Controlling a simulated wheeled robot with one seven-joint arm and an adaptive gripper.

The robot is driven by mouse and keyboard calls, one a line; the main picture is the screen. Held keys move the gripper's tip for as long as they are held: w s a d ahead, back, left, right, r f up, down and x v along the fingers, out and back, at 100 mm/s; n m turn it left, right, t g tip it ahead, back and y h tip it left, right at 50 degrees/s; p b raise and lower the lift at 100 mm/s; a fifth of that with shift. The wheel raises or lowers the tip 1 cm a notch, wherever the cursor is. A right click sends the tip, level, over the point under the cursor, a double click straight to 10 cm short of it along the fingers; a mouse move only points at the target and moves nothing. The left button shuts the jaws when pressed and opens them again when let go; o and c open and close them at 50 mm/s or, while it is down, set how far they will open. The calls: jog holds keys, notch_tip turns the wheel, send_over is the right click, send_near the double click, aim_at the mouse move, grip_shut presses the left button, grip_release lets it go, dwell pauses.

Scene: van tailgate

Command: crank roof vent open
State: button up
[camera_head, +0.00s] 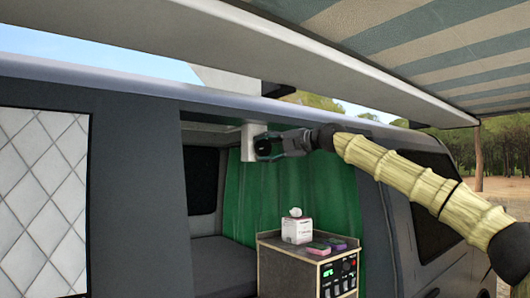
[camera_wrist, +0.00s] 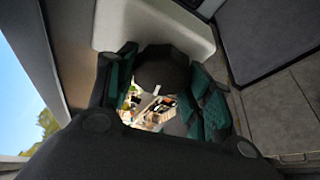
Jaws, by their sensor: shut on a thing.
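A white crank housing (camera_head: 249,143) hangs from the van's ceiling just inside the side opening. It also shows at the top of the wrist view (camera_wrist: 150,28). My gripper (camera_head: 265,147) reaches in from the right, right beside the housing. In the wrist view its teal-padded fingers (camera_wrist: 163,85) stand on either side of a dark round knob (camera_wrist: 162,66), and they are shut on it. The crank arm behind the knob is hidden. A pale slanted panel (camera_head: 230,84), apparently the vent lid, stands up above the roof line.
Below my gripper is a cabinet (camera_head: 308,270) with a tissue box (camera_head: 297,229) and small packs on top. A green curtain (camera_head: 325,195) hangs behind. The roof edge (camera_head: 300,110) and striped awning (camera_head: 430,55) lie close above my arm.

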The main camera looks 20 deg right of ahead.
jog(key=shift+f, duration=0.15)
jog(key=o, duration=1)
jog(key=shift+d, duration=0.1)
jog(key=shift+c, duration=0.2)
jog(key=v, duration=1.2)
jog(key=shift+d, duration=0.1)
